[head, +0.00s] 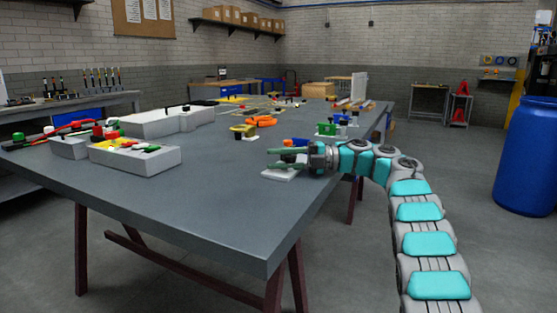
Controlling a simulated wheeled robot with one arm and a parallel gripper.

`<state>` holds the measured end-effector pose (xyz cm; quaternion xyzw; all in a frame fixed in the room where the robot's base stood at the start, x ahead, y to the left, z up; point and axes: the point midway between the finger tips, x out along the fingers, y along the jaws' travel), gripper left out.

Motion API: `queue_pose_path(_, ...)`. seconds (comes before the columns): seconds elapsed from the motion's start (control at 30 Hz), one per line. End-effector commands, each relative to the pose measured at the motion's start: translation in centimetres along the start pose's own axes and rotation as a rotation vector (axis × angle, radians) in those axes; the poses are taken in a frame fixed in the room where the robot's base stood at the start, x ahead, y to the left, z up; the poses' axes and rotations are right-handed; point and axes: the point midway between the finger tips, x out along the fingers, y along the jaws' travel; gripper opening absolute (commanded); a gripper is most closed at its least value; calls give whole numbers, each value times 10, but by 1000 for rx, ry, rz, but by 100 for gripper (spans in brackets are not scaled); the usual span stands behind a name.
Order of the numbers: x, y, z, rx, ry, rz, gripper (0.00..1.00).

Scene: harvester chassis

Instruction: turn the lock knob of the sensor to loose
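My gripper (272,159) reaches in from the right over the near right part of the grey table (200,210). Its two greenish fingers point left and stand apart, with no thing clearly seen between them. A small white plate-like base (280,174) lies just under the fingers. A small part with orange and blue (296,142) shows right behind the upper finger. I cannot tell whether this part and the white base belong to the sensor. The lock knob cannot be made out at this size, and the gripper may hide it.
White housings (135,157) with coloured parts stand on the left of the table. An orange part (262,121), a yellow part (243,130) and a green block (326,129) lie farther back. The front middle of the table is clear. A blue barrel (526,155) stands right.

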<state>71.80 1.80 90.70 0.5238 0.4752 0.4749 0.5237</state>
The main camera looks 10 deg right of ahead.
Motion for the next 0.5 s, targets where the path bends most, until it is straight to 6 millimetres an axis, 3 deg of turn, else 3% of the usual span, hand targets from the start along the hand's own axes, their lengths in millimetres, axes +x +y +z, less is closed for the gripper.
queue_pose_path(0.27, -7, 0, 0, -1, 0, 2, 36)
queue_pose_path(0.5, -41, 0, 0, -4, 2, 3, 36)
